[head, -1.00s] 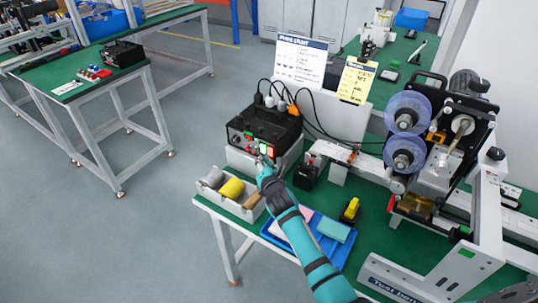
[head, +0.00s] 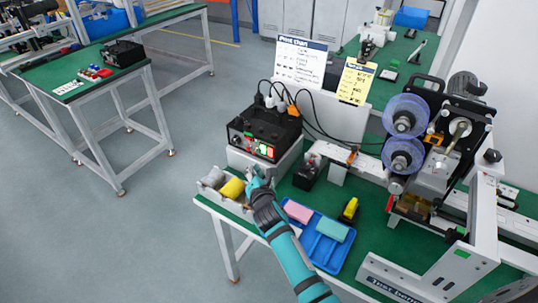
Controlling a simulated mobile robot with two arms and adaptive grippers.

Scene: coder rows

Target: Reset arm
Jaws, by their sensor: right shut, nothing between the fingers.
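My right arm (head: 285,252) is teal with black bands and reaches in from the bottom. Its gripper (head: 252,176) is shut and empty. It is over the right end of the light grey bin (head: 236,208), in front of the black control box (head: 268,124) and apart from the box's front panel. The panel shows a black knob, a green button and lit red and green switches (head: 266,150). The fingertips are small and partly blend with the bin behind them. My left gripper is not in view.
The bin holds a yellow roll (head: 232,188) and a pale roll. A blue tray (head: 327,254) with pink and green blocks lies right of my arm. A machine with blue reels (head: 404,114) stands at right. Open floor lies left of the green bench.

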